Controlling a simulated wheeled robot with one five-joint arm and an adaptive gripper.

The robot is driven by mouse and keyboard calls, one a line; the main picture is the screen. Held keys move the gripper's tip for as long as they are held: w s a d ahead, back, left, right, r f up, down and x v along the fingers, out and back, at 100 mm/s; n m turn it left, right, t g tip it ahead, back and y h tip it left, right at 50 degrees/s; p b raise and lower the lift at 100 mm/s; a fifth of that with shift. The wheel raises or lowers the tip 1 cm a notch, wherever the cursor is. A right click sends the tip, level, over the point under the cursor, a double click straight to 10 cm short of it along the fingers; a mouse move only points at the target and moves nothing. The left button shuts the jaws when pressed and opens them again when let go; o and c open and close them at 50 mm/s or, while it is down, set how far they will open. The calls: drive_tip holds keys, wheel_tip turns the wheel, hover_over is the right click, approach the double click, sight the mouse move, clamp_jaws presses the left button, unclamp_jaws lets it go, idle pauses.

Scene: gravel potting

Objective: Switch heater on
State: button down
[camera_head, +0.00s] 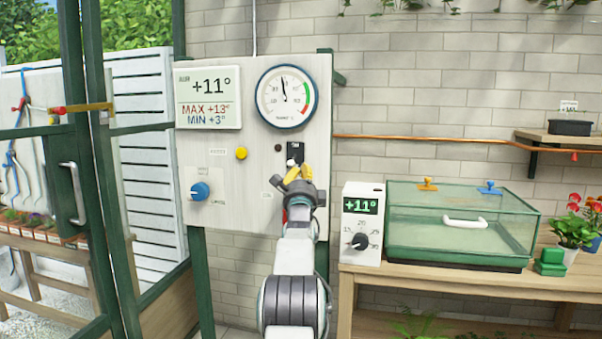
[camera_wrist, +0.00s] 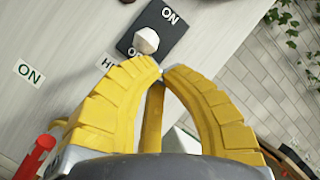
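The black switch plate (camera_head: 297,150) is on the pale control panel (camera_head: 230,150), just above my gripper. In the wrist view, the plate (camera_wrist: 165,22) reads ON at one end, with OFF partly hidden at the other. Its white faceted knob (camera_wrist: 146,41) sits nearer the OFF end. A label starting with H is partly covered by my finger. My gripper (camera_head: 298,172) has yellow fingers, with the tips together and nothing between them. In the wrist view, the fingertips (camera_wrist: 161,70) are just short of the knob. I cannot tell whether they touch it.
A blue knob (camera_head: 200,191), yellow button (camera_head: 241,153) and round gauge (camera_head: 284,97) are on the panel. A red handle (camera_wrist: 35,157) is beside my gripper. A thermostat box (camera_head: 361,222) and glass propagator (camera_head: 455,222) stand on the bench at right.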

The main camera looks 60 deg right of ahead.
drive_tip(key=shift+r, duration=0.1)
drive_tip(key=shift+s+a+r+g+y+p, duration=0.1)
drive_tip(key=shift+a+r+g+y+p, duration=0.1)
drive_tip(key=shift+r+y+p, duration=0.35)
drive_tip(key=shift+s+a+r+g+y+p, duration=0.15)
drive_tip(key=shift+r+g+y+p, duration=0.1)
drive_tip(key=shift+r+p, duration=0.35)
drive_tip(key=shift+w+a+r+g+y+p, duration=0.15)
drive_tip(key=shift+r+y+p, duration=0.25)
drive_tip(key=shift+r, duration=0.35)
drive_tip(key=shift+s+r, duration=0.1)
drive_tip(key=shift+r, duration=0.05)
